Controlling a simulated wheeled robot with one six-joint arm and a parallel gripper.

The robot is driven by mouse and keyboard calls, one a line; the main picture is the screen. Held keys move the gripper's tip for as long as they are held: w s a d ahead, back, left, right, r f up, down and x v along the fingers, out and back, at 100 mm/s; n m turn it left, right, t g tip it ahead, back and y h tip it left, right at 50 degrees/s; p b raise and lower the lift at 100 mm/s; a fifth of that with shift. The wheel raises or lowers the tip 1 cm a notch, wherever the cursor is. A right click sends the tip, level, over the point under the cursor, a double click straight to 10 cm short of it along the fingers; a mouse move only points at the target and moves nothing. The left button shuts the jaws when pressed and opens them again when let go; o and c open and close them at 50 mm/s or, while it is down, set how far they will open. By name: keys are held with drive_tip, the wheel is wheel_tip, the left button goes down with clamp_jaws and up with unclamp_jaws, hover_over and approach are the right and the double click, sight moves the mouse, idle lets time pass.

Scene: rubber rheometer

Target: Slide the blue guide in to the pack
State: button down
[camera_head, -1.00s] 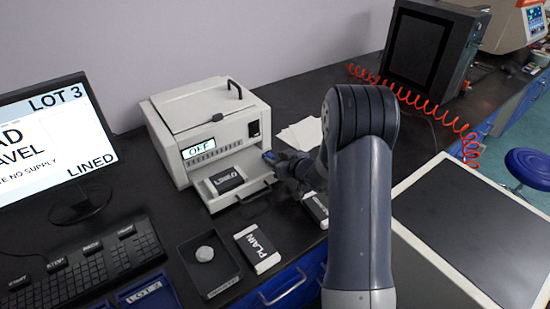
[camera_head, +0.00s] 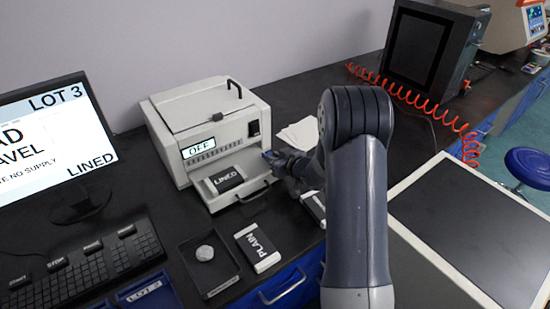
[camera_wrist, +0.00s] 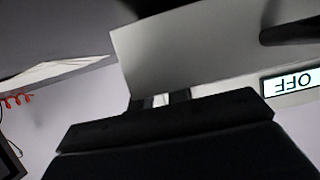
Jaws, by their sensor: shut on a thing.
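The pack marked LINED (camera_head: 226,179) is black and white and lies flat on the pulled-out shelf at the front of the pale tester (camera_head: 205,125). The blue guide (camera_head: 268,155) is a small blue piece at the right side of that shelf, to the right of the pack and apart from it. My gripper (camera_head: 274,159) is shut on the blue guide, coming in from the right. In the wrist view my gripper's fingers (camera_wrist: 160,98) show close together against the pale casing. The guide is not clear there.
The tester's display (camera_head: 198,149) reads OFF. A pack marked PLAIN (camera_head: 258,247) and a black tray (camera_head: 209,270) with a pale lump lie in front. Another pack (camera_head: 314,208) is partly hidden by my arm. White sheets (camera_head: 299,132) lie behind my gripper.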

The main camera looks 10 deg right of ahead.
drive_tip(key=a+b, duration=0.1)
drive_tip(key=s+a, duration=0.1)
drive_tip(key=a, duration=0.1)
drive_tip(key=shift+s+f+b, duration=0.1)
drive_tip(key=shift+f+b, duration=0.05)
drive_tip(key=shift+b, duration=0.25)
drive_tip(key=shift+s+a, duration=0.15)
drive_tip(key=shift+a, duration=0.2)
drive_tip(key=c, duration=1.4)
unclamp_jaws()
drive_tip(key=shift+o, duration=0.2)
drive_tip(key=shift+d, duration=0.1)
drive_tip(key=v, duration=1.1)
